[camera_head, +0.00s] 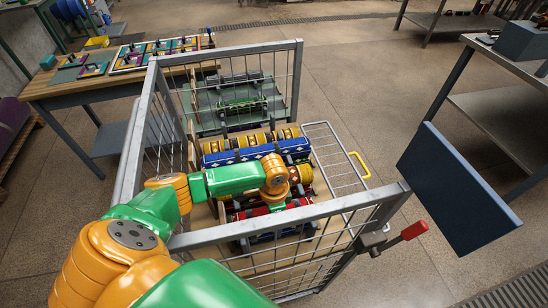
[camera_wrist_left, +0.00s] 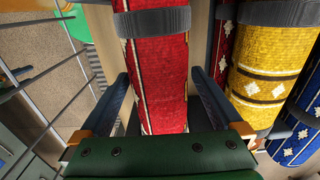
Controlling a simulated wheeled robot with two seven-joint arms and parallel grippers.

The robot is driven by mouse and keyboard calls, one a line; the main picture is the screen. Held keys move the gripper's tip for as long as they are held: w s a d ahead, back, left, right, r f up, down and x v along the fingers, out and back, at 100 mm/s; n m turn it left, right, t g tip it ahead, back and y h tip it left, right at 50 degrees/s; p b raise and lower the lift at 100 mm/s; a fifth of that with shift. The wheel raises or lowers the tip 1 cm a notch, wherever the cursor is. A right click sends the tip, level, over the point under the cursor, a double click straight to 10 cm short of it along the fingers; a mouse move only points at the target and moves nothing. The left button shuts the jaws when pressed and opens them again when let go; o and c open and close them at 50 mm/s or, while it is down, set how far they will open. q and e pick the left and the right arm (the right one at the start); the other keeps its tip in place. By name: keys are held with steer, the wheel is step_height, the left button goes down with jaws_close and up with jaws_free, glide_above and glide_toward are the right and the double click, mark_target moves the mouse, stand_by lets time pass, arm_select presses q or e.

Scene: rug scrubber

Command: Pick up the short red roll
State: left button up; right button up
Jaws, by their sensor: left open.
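A red patterned roll (camera_wrist_left: 158,75) with grey bands runs up the middle of the left wrist view. My left gripper (camera_wrist_left: 160,78) is open, with one finger on each side of this roll. I cannot tell whether the fingers touch it. In the head view my left arm reaches over the cage cart, and a red roll (camera_head: 298,203) shows partly beneath the wrist. The arm hides the left gripper's fingers there. My right gripper is not in view.
A dark red roll (camera_wrist_left: 223,45), a yellow roll (camera_wrist_left: 272,75) and a blue roll (camera_wrist_left: 301,130) lie to the right in the left wrist view. The wire cage cart (camera_head: 298,85) surrounds the rolls. A worktable (camera_head: 95,88) stands left and a metal bench (camera_head: 500,110) right.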

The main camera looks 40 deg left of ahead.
arm_select(q)
steer(key=c, duration=1.4)
